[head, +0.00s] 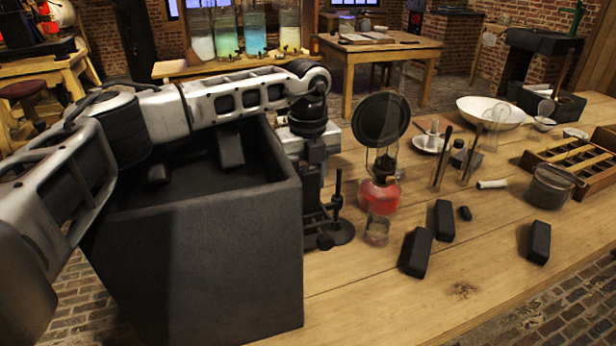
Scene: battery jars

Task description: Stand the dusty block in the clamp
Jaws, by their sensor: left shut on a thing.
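My left arm reaches in from the left over a large dark bin (220,255). My left gripper (314,215) points down just past the bin's right wall and is shut on a dark thing, probably a block, mostly hidden against the gripper. Right beside it is a small dark stand (344,232) with a round base and an upright post, which looks like the clamp. Dark blocks lie on the table: one (416,253) nearest, one (444,220) behind it, one (538,242) to the right. I cannot tell which block is dusty. My right gripper is out of view.
A lamp with a red base (379,196) and round dark disc stands behind the stand, with a small glass jar (377,231) in front. Another block (230,150) lies in the bin. A wooden tray (575,165) and white basin (491,112) are at right. The front table is mostly clear.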

